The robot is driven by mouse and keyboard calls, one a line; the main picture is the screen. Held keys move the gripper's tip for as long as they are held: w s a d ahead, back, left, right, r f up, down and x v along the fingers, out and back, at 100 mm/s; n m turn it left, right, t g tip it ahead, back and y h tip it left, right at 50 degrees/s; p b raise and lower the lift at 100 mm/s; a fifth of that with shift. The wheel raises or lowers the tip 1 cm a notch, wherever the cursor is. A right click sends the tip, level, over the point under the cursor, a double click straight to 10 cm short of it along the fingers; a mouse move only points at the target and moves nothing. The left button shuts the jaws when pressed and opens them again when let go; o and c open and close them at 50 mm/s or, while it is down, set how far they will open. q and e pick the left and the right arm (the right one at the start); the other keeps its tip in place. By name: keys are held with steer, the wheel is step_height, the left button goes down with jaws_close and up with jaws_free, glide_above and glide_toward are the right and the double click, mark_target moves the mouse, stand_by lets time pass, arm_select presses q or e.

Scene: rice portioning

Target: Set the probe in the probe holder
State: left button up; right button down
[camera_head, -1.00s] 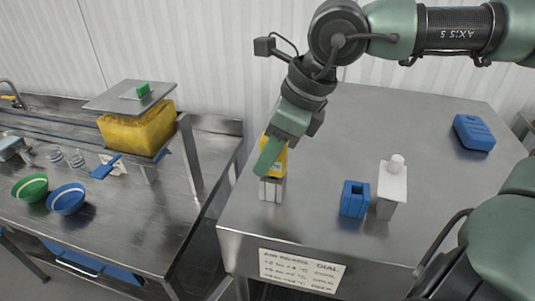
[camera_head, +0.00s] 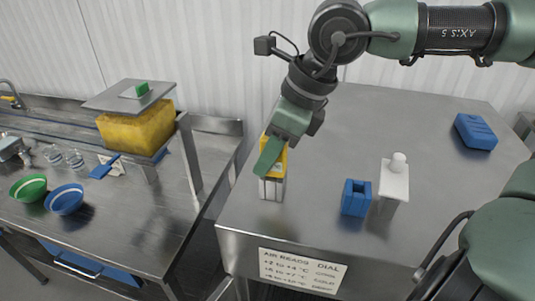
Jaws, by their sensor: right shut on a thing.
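My right gripper (camera_head: 269,158) reaches down from above at the near left part of the right table. It is shut on a yellow probe (camera_head: 280,160), partly hidden behind the green finger. Directly below the probe is a pale grey upright block (camera_head: 272,189), which looks like the probe holder. The probe's lower end meets the block's top in the picture; I cannot tell whether it sits inside it or only above it. My left gripper is not in view.
A blue case (camera_head: 475,131) lies farther back. The left counter has a green bowl (camera_head: 29,188), a blue bowl (camera_head: 64,199) and a yellow bin (camera_head: 137,130). The right table's middle is clear.

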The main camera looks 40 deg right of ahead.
steer(key=shift+f+b, duration=0.2)
steer(key=shift+b, duration=0.25)
stand_by(0.5)
steer(key=c, duration=0.6)
jaws_free()
steer(key=shift+r, duration=0.15)
steer(key=shift+r+p, duration=2.6)
steer(key=shift+r, duration=1.35)
steer(key=shift+f, duration=0.1)
